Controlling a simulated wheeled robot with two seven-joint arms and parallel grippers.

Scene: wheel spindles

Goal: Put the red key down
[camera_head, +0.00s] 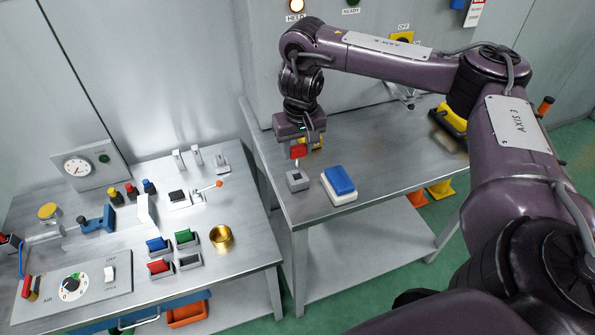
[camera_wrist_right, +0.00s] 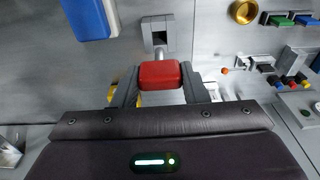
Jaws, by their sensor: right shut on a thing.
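The red key (camera_head: 298,151) is held between the fingers of my right gripper (camera_head: 300,140), above the right table. In the right wrist view the red key head (camera_wrist_right: 160,75) sits between the two fingertips (camera_wrist_right: 160,88). A thin shaft leads from it toward a small grey block (camera_head: 297,180) with a dark opening, also in the wrist view (camera_wrist_right: 155,30). I cannot tell whether the shaft's end is inside the block or just above it. My left gripper is not in view.
A blue-topped white block (camera_head: 341,184) stands right of the grey block. The left bench (camera_head: 110,230) carries a brass cup (camera_head: 221,236), coloured pieces in grey holders, a dial and switches. A yellow object is partly hidden behind my right gripper. The right table's middle (camera_head: 390,150) is clear.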

